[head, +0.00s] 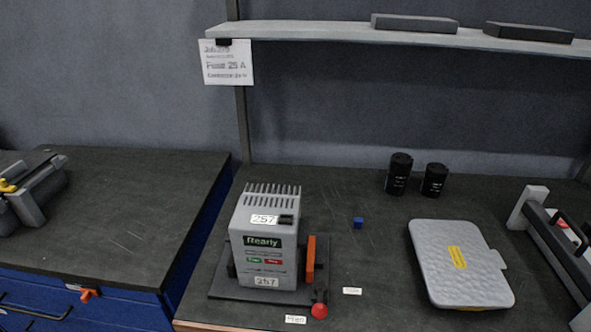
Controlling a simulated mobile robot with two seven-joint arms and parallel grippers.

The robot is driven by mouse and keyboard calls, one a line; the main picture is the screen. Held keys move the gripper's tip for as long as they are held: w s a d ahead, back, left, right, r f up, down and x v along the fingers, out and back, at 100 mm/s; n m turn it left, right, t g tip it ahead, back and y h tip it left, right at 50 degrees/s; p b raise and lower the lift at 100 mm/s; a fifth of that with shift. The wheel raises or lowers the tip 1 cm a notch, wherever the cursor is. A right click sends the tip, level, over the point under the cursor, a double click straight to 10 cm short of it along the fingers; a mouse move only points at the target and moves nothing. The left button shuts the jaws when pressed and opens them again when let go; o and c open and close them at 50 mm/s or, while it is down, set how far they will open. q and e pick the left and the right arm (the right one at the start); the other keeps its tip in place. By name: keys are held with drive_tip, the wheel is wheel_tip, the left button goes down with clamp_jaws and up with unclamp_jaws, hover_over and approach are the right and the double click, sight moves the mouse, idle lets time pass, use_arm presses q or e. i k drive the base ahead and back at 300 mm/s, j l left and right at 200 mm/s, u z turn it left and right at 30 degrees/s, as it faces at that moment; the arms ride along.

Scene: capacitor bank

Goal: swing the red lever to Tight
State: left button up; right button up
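A lever with a round red knob (319,311) and a short dark stem sits at the front right corner of the dark base plate (226,290). The knob points toward the bench's front edge. One small white label (295,319) lies left of the knob and another (352,291) lies to its right and farther back; their words are too small to read surely. A grey finned unit (265,245) marked 257 stands upright on the plate, with an orange bar (310,258) upright at its right side. Neither of my grippers can be made out.
A grey case (460,265) with a yellow label lies right of the lever. Two black cylinders (399,174) (434,180) and a small blue block (357,223) stand behind. A grey frame (555,245) is at the far right. A shelf (330,33) runs above.

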sight(320, 312)
drive_tip(key=k+j, duration=0.15)
drive_tip(key=j, duration=0.25)
drive_tip(key=k+j, duration=0.15)
drive_tip(key=j, duration=0.25)
drive_tip(key=k+j, duration=0.15)
drive_tip(key=j, duration=0.25)
drive_tip(key=k+j+u, duration=0.1)
drive_tip(key=j, duration=0.3)
drive_tip(key=k+j, duration=0.15)
drive_tip(key=j, duration=0.25)
